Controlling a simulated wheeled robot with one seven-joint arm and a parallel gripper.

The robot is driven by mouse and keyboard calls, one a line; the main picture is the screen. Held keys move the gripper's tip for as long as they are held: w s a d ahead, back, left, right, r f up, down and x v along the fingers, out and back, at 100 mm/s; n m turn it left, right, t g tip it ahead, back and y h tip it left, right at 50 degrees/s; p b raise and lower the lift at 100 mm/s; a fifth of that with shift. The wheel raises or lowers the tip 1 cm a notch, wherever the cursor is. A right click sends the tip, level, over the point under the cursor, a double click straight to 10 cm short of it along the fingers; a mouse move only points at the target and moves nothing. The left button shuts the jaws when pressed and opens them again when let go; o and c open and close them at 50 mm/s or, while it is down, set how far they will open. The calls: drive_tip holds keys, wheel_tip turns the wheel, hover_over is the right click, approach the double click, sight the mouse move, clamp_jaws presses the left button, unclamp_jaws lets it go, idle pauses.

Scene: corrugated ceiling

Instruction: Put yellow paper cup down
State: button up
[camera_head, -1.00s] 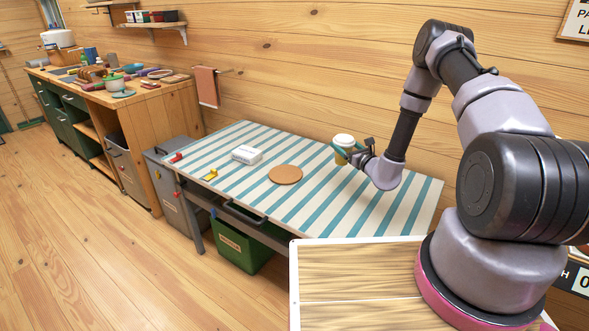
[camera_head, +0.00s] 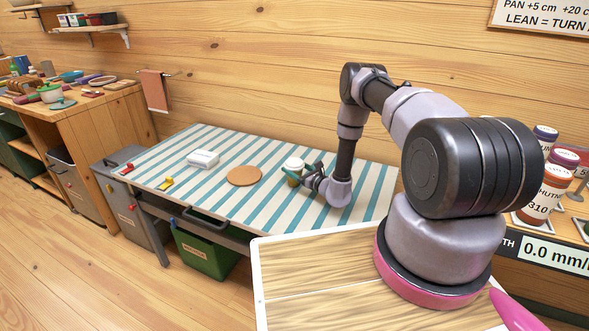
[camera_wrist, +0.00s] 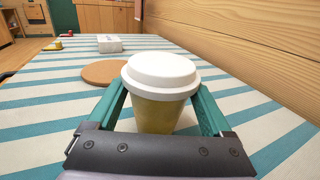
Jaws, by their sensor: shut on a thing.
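The yellow paper cup (camera_wrist: 157,115) has a white lid and stands upright between my gripper's green fingers in the wrist view. In the head view, the cup (camera_head: 293,165) is at the right part of the striped table (camera_head: 265,209), partly hidden by my gripper (camera_head: 294,173). My gripper also shows in the wrist view (camera_wrist: 160,108), shut on the cup. The cup is low over the table; I cannot tell whether its base touches the cloth, as the gripper body hides it.
A round cork mat (camera_head: 244,176) lies to the left of the cup. A white box (camera_head: 203,159) and a yellow item (camera_head: 166,184) lie farther left. A wooden wall (camera_head: 255,95) runs behind the table. The striped surface around the cup is clear.

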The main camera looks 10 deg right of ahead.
drive_tip(key=shift+f, duration=0.1)
drive_tip(key=o, duration=1.1)
